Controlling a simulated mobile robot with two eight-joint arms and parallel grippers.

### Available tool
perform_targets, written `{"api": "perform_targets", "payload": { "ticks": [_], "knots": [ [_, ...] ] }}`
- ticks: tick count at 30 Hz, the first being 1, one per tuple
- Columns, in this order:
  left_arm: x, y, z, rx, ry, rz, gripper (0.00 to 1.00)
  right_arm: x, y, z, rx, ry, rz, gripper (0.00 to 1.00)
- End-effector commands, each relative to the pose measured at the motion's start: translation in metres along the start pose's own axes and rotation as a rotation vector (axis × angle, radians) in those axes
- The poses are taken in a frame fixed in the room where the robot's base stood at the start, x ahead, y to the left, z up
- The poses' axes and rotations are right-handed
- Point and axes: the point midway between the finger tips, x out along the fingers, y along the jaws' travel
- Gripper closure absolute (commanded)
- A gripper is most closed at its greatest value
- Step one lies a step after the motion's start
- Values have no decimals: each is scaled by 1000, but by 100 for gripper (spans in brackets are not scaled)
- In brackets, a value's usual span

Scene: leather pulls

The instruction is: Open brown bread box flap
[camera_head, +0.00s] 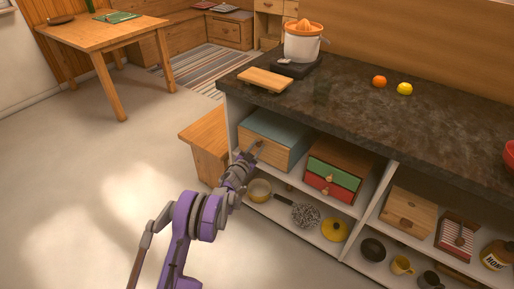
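A box with a wooden brown front (277,154) and a grey-blue top stands on the upper shelf under the dark counter, at the left end. Its front looks closed. My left gripper (256,147) is at the left part of this front, by the handle area. It hides that part, and I cannot tell whether it touches or holds anything. Its fingers are too small to read. A second, plain light-brown box (408,211) with a small dark pull stands in the right shelf bay. My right gripper is not in view.
A red and green drawer box (333,175) stands right of the first box. The lower shelf holds a pan (260,190), a grey wire-like ball (305,215) and a yellow lid (334,230). A wooden bench (205,150) adjoins the left end. Open floor lies left.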

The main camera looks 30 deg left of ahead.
Motion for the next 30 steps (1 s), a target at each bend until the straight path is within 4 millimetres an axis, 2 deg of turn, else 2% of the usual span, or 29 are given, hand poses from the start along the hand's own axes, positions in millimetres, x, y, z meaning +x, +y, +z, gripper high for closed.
{"api": "perform_targets", "payload": {
  "ticks": [1, 4, 5, 30],
  "knots": [
    [0, 0, 0, 0, 0, 0, 79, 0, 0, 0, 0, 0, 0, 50],
    [0, 0, 0, 0, 0, 1, 97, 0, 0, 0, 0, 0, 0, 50],
    [0, 0, 0, 0, 0, 1, 100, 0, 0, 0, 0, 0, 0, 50],
    [0, 2, 0, 1, 1, 3, 100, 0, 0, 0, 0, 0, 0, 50]
  ]
}}
